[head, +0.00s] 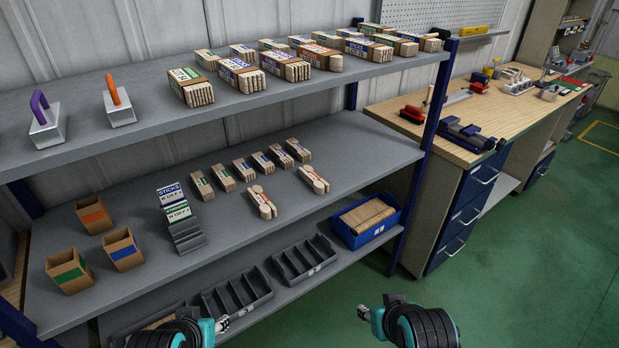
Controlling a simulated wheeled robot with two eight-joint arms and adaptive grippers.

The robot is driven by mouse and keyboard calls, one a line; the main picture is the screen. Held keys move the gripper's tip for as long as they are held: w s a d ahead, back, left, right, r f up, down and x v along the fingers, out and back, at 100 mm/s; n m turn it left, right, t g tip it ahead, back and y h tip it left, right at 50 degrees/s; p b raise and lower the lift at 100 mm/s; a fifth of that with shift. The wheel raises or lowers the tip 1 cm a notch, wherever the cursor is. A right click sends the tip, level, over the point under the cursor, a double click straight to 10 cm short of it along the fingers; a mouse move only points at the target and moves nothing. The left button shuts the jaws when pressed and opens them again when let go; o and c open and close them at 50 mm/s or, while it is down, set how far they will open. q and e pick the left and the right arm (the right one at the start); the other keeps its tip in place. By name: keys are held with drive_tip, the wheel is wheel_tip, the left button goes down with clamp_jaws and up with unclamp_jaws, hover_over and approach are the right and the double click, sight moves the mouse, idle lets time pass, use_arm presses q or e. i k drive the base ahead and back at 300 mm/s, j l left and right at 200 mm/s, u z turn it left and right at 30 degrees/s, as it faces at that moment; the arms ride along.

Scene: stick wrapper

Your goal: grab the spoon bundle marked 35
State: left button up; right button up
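Two spoon-shaped bundles with rounded ends lie on the middle shelf (345,150). One spoon bundle (262,203) is nearer the middle, and the other spoon bundle (314,181) is to its right. Any number on them is too small to read, so I cannot tell which is marked 35. My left gripper (223,323) is at the bottom edge, in front of the shelves and apart from both bundles. My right gripper (362,312) is further right, also apart from them. Both are too small to show whether they are open.
Small stick bundles (243,169) stand behind the spoon bundles. Left are a sign holder (185,227) and open cardboard boxes (123,249). Large stick bundles (190,87) and two handled tools (118,104) are on the top shelf, which overhangs. A blue bin (366,219) sits below.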

sight(319, 184)
drive_tip(key=i+l, duration=0.15)
drive_tip(key=l, duration=0.2)
drive_tip(key=i+l+u, duration=0.15)
drive_tip(key=l, duration=0.2)
drive_tip(key=i+l, duration=0.2)
drive_tip(key=l, duration=0.2)
drive_tip(key=i+l+u, duration=0.1)
drive_tip(key=l, duration=0.25)
drive_tip(key=i+l+u, duration=0.1)
drive_tip(key=l, duration=0.3)
drive_tip(key=i, duration=0.05)
